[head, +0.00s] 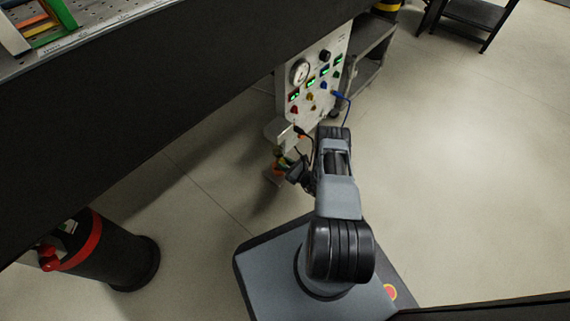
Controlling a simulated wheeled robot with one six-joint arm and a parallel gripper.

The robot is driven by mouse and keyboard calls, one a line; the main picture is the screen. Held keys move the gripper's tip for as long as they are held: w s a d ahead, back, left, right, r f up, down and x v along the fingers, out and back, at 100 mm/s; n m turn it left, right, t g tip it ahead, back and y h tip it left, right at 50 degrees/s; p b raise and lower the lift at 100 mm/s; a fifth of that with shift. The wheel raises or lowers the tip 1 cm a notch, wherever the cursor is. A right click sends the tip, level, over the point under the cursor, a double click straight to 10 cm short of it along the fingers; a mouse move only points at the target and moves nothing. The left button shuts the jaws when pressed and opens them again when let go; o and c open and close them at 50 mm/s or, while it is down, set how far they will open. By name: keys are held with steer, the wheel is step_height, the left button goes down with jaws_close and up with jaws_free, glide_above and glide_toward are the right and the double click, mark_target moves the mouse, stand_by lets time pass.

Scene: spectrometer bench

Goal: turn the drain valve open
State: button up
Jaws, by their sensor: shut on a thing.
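The drain valve (277,168) is a small orange-red and yellow-green fitting low under the white instrument panel, near the middle of the head view. My gripper (286,168) reaches it from the right and is shut on it. The dark fingers and wrist cover part of the valve, so the handle's exact angle cannot be made out.
The white panel (317,75) above the valve carries a round gauge (300,72), green displays, coloured knobs and a blue cable (348,105). A dark bench (150,95) overhangs on the left. A black cylinder with a red band (120,255) stands lower left. Floor on the right is clear.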

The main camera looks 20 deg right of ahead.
steer(key=shift+w+m, duration=0.1)
steer(key=shift+m, duration=1)
steer(key=o, duration=0.7)
steer(key=shift+c, duration=0.2)
